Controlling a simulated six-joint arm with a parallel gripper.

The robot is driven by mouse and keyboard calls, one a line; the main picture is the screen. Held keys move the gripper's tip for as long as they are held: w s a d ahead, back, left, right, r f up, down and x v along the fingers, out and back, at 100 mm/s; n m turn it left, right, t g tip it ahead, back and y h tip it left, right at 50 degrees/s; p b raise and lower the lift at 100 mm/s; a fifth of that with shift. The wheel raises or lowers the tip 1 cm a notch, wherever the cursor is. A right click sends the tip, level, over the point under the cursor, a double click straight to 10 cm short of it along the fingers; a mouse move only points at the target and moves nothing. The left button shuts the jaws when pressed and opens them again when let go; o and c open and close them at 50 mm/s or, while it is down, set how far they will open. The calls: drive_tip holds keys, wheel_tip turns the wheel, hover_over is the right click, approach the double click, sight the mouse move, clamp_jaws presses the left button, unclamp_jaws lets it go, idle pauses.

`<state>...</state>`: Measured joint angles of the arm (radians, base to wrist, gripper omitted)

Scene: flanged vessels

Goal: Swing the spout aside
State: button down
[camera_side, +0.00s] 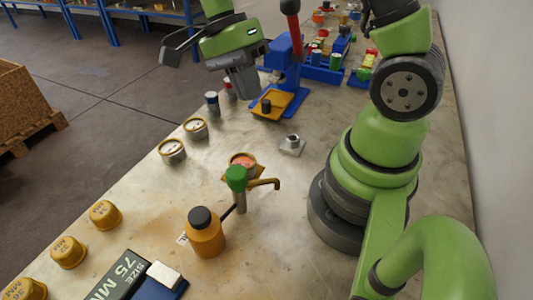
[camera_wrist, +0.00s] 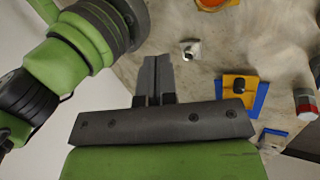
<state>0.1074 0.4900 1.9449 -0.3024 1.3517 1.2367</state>
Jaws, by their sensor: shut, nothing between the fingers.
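An orange bottle with a black cap (camera_side: 205,233) stands close in front of the post. A small metal fitting (camera_side: 291,146) lies behind the spout, also in the wrist view (camera_wrist: 190,48). A yellow tray (camera_side: 272,103) on a blue stand is near my gripper. Round tins (camera_side: 172,151) stand left.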

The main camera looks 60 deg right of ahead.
drive_tip(key=m, duration=0.5)
drive_tip(key=m+g, duration=0.1)
drive_tip(key=m, duration=0.3)
approach(275, 179)
drive_tip(key=d+f, duration=0.3)
drive_tip(key=f, duration=0.1)
drive_tip(key=shift+s+a+f, duration=0.5)
drive_tip(key=shift+s+a, duration=0.15)
drive_tip(key=shift+a, duration=0.05)
drive_tip(key=shift+s+a+f, duration=0.55)
drive_tip(key=shift+s+a, duration=0.1)
drive_tip(key=shift+a, duration=0.1)
drive_tip(key=shift+s+a+f, duration=0.2)
drive_tip(key=shift+s+a, duration=0.3)
